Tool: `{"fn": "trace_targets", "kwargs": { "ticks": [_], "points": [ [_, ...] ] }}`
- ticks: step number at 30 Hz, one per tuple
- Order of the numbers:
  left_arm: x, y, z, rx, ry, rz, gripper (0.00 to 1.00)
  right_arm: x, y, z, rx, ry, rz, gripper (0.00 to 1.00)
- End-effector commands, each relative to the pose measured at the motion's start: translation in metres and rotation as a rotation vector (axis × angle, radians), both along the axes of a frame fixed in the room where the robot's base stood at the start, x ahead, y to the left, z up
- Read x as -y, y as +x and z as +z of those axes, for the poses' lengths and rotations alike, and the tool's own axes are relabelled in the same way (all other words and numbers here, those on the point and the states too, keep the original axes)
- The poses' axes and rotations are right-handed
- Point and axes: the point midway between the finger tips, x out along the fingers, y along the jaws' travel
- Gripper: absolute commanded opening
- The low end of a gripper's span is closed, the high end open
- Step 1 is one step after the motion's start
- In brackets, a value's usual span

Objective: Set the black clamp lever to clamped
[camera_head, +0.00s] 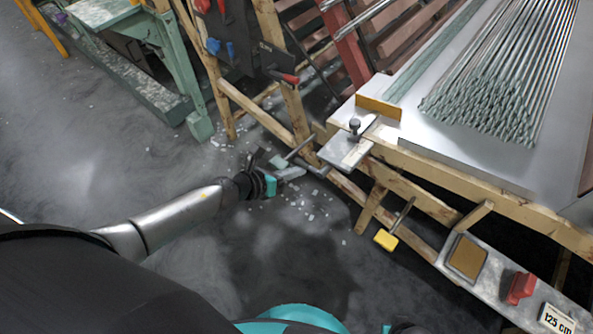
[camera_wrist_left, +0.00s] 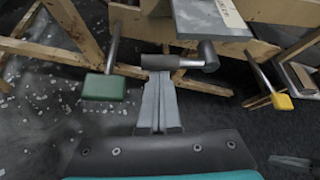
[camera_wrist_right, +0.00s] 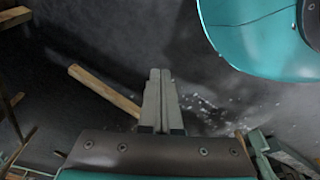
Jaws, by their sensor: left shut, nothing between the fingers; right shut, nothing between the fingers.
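A dark lever bar (camera_head: 319,171), which looks like the clamp lever, sticks out below the front edge of a grey metal plate (camera_head: 345,153). In the left wrist view the lever (camera_wrist_left: 178,62) lies crosswise, with a thicker end at the right. My left gripper (camera_head: 302,171) is shut and empty. Its fingertips (camera_wrist_left: 156,76) are right at the left part of the lever; I cannot tell whether they touch it. My right gripper (camera_wrist_right: 159,73) is shut and empty over the floor, away from the lever.
A green pedal (camera_wrist_left: 105,87) on a rod is left of the lever, and a yellow pedal (camera_head: 386,240) hangs to its right. A black-knobbed stop (camera_head: 354,127) stands on the plate. Glass tubes (camera_head: 505,75) lie on the bench. A red block (camera_head: 520,288) sits on the lower rail.

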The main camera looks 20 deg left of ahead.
Motion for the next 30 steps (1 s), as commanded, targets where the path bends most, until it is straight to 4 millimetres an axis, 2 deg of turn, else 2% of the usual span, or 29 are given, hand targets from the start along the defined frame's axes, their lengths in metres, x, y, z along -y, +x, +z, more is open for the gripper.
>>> {"fn": "trace_targets", "kwargs": {
  "ticks": [9,30],
  "points": [
    [-0.0007,0.0012,0.0077,0.002,-0.002,-0.001,0.00,0.0058,-0.0065,-0.0082,-0.001,-0.007,0.001,0.00],
    [-0.0014,0.0011,0.0057,0.001,-0.002,0.000,0.00,0.0067,-0.0070,-0.0111,-0.004,-0.008,0.000,0.00]
  ]
}}
